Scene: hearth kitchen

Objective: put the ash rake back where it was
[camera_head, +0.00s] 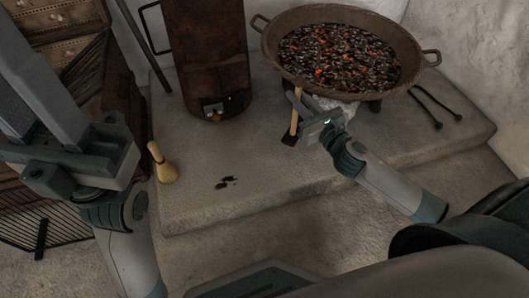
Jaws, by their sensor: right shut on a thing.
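My left gripper (45,95) is at the upper left, large and close to the camera, away from the rake. Whether its fingers are apart is unclear.
A wide pan (340,55) of glowing coals stands at the back of the stone ledge (275,190). Left of it is a rusty stove (208,60). Two thin dark tools (436,107) lie at right.

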